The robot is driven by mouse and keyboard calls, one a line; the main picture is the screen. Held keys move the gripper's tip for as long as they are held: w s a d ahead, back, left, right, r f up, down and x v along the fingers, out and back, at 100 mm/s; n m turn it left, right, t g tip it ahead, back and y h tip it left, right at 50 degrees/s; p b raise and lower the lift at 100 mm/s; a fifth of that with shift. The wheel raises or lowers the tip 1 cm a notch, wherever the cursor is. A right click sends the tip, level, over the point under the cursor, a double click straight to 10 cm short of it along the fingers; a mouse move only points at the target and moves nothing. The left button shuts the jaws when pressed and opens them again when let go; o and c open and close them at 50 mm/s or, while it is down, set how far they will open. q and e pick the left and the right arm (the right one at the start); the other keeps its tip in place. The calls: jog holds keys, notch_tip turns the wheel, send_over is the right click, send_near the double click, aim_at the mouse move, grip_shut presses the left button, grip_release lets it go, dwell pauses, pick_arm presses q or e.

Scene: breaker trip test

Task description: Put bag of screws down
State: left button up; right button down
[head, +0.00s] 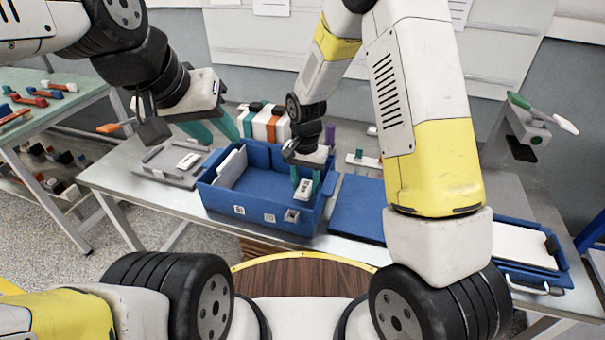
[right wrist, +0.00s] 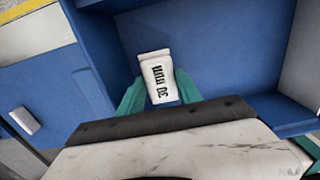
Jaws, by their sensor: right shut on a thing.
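The bag of screws (right wrist: 159,80) is a small white packet with dark printing, between the teal fingers of my right gripper (right wrist: 158,98) in the right wrist view. In the head view my right gripper (head: 308,178) points down inside the right part of the blue crate (head: 255,211), shut on the bag (head: 304,190). Whether the bag touches the crate floor I cannot tell. My left gripper (head: 212,128) is empty, fingers apart, above the table behind the crate's left side.
A grey tray (head: 160,168) with a white device (head: 188,161) lies left of the crate. A blue mat (head: 358,207) and a blue tray with a white sheet (head: 520,243) lie to the right. Orange and white blocks (head: 267,127) stand behind the crate. A green-topped table (head: 60,103) is at left.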

jog(key=shift+f, duration=1.85)
jog(key=c, duration=0.8)
grip_release()
jog(key=shift+f, duration=0.1)
notch_tip(320, 180, up, 12)
jog(key=shift+f, duration=0.1)
notch_tip(320, 180, up, 9)
jog(key=t+y, duration=0.1)
send_over(305, 187)
jog(key=s+d, duration=0.3)
jog(key=d, duration=0.1)
jog(key=s+d+r+n+t, duration=0.1)
jog(key=s+d+r, duration=0.2)
jog(key=s+r, duration=0.1)
jog(key=s+d+r+n+t, duration=0.1)
jog(key=s+d+r+t, duration=0.1)
jog(key=s, duration=0.5)
jog(key=s+d+r+n+t+y, duration=0.1)
jog(key=s+d+r+n+t, duration=0.1)
jog(key=s+d+r, duration=0.2)
jog(key=shift+v, duration=1.45)
